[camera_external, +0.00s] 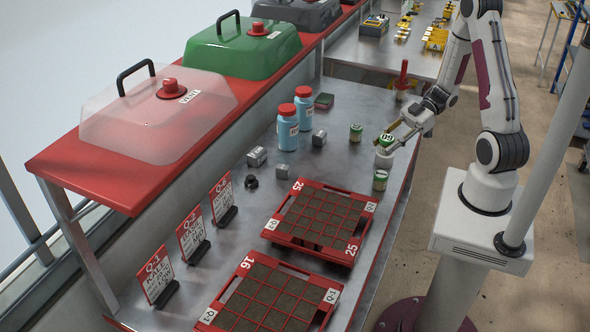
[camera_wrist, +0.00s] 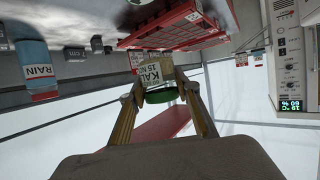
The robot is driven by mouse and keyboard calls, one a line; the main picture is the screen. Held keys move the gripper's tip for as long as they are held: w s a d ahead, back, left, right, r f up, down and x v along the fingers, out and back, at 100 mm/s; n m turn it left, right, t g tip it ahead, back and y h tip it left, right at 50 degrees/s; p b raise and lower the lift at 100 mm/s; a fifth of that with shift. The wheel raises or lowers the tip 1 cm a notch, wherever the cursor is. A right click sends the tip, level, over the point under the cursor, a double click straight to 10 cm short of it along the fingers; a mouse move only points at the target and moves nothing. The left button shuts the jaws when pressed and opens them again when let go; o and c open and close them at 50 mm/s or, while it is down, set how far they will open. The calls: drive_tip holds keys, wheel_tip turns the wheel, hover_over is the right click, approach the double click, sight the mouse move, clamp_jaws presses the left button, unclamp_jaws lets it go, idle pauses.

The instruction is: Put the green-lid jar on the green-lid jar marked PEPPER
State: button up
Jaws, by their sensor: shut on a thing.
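My gripper (camera_external: 387,146) is shut on a green-lid jar (camera_external: 387,139) above the right side of the metal bench. In the wrist view, which is upside down, the jar (camera_wrist: 160,70) sits between the fingertips (camera_wrist: 160,88), with its green lid and a pale label reading partly "KAL 15". A pale round thing (camera_external: 384,159) shows just below the fingers; I cannot tell whether they touch. Another green-lid jar (camera_external: 356,133) stands to the left, and one more (camera_external: 380,180) stands nearer the camera. Their labels are too small to read, so I cannot tell which is marked PEPPER.
Two blue bottles with red caps (camera_external: 288,128) stand left of the jars. Small grey blocks (camera_external: 257,156) lie near them. Red-framed seed trays (camera_external: 358,204) fill the near bench. Sign cards (camera_external: 192,236) stand on its left. A red post (camera_external: 403,75) rises behind my gripper.

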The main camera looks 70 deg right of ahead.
hover_over(382, 174)
drive_tip(key=shift+w+f, duration=0.1)
drive_tip(key=shift+f, duration=2)
drive_tip(key=shift+f, duration=0.1)
drive_tip(key=shift+f, duration=2)
drive_tip(key=shift+f, duration=0.1)
drive_tip(key=o, duration=1.1)
drive_tip(key=shift+o, duration=0.2)
drive_tip(key=shift+d+r, duration=0.1)
drive_tip(key=shift+r, duration=0.1)
drive_tip(key=v, duration=1.2)
